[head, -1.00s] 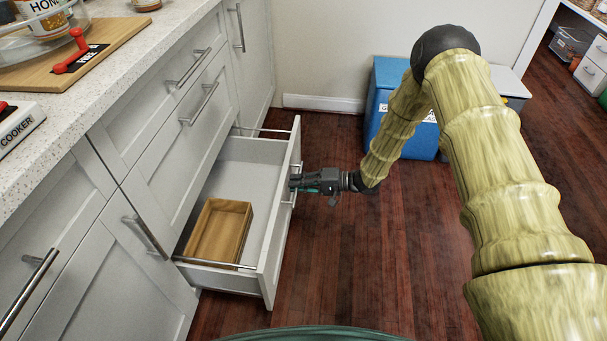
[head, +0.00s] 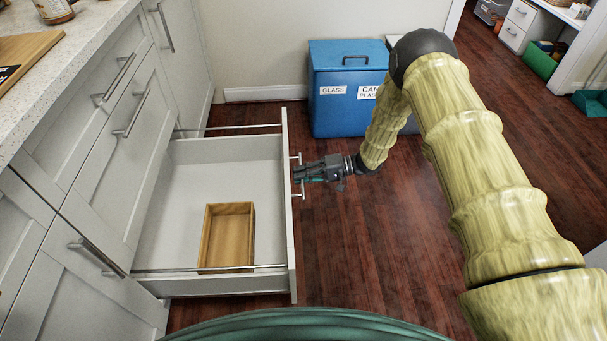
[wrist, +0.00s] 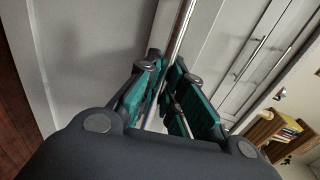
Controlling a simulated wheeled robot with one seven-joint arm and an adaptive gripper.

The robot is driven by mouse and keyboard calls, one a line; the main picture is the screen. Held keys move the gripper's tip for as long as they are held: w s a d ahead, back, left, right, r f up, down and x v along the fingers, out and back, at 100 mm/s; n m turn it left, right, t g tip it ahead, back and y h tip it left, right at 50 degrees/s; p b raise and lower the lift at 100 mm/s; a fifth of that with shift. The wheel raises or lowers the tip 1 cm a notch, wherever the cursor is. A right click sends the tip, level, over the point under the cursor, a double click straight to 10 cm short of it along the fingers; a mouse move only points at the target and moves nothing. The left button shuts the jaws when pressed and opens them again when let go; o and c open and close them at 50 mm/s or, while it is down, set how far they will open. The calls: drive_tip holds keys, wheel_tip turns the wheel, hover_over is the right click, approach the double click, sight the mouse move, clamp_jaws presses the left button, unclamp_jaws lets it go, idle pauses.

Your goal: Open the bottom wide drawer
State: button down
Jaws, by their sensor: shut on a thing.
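The bottom wide drawer (head: 190,181) stands pulled well out of the white cabinet in the head view, its inside open to sight. A wooden box (head: 228,236) lies in it near the front panel. My gripper (head: 302,174) is at the outer face of the drawer front, shut on the drawer's metal handle (head: 300,158). In the wrist view the handle bar (wrist: 181,35) runs between my gripper's teal-padded fingers (wrist: 168,98). Part of the handle is hidden behind the fingers.
A blue recycling bin (head: 346,85) stands by the wall beyond the drawer. The white counter (head: 75,50) runs above the cabinet on the left. Dark wood floor (head: 390,240) is clear to the right of the drawer. A green bin (head: 541,62) stands far back right.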

drive_tip(key=shift+w+d+r, duration=0.1)
drive_tip(key=c, duration=1.5)
unclamp_jaws()
drive_tip(key=shift+d, duration=0.1)
drive_tip(key=d, duration=0.3)
drive_tip(key=d+r, duration=0.1)
drive_tip(key=d, duration=0.3)
drive_tip(key=d+r, duration=0.1)
drive_tip(key=d, duration=0.3)
drive_tip(key=shift+w+d+r, duration=0.1)
drive_tip(key=shift+w+d, duration=0.1)
drive_tip(key=shift+d, duration=0.05)
